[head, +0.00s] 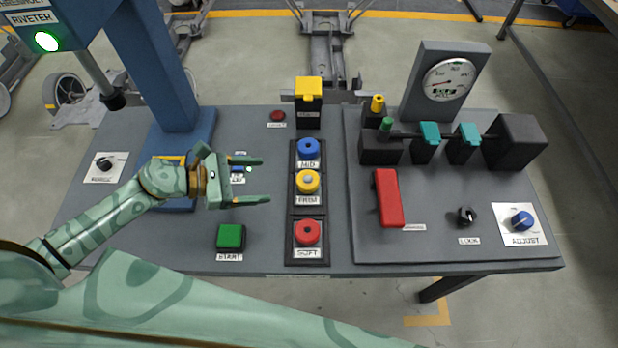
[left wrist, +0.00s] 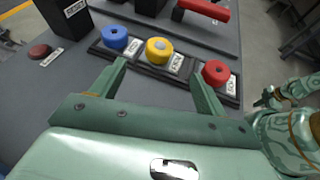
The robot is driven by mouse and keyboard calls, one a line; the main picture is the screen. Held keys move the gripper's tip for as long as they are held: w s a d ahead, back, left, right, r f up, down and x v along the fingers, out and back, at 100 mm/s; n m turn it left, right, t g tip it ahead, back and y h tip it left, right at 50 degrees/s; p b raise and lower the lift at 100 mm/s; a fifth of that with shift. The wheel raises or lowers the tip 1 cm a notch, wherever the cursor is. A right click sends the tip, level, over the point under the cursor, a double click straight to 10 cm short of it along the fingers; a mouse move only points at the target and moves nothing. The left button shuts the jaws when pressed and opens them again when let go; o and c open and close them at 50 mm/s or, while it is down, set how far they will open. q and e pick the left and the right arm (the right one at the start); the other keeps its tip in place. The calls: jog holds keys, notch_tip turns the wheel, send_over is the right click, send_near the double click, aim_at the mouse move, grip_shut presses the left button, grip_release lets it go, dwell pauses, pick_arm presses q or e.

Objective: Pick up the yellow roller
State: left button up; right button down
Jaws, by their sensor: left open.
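The yellow roller (head: 307,182) sits upright in the middle slot of a dark tray marked FIRM. A blue roller (head: 308,148) is behind it and a red roller (head: 307,232) in front. My left gripper (head: 266,180) is open and empty, its fingers pointing right toward the yellow roller, short of it. In the left wrist view the yellow roller (left wrist: 158,50) shows beyond and between the open fingertips (left wrist: 159,71). A green arm with a small dark end (left wrist: 268,97), seemingly my right, shows at the right edge there; its jaws are too small to read.
A black block with a yellow top (head: 309,88) stands behind the tray. A raised plate on the right bears a red bar (head: 388,198), a gauge (head: 449,79) and a black-ended shaft fixture (head: 515,142). A green START button (head: 230,236) lies in front of my left gripper.

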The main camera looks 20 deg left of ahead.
pick_arm(q)
send_near(305, 179)
jog(key=x, duration=0.3)
jog(key=shift+w+d+r, duration=0.15)
jog(key=shift+r, duration=0.05)
jog(key=shift+w+d+f, duration=0.25)
jog(key=shift+d, duration=0.2)
jog(key=x, duration=0.5)
jog(key=shift+s+f+b, duration=0.1)
jog(key=shift+f+b, duration=0.2)
jog(key=shift+f, duration=0.05)
jog(key=shift+a, duration=0.1)
jog(key=c, duration=1.3)
jog(key=shift+r, duration=0.15)
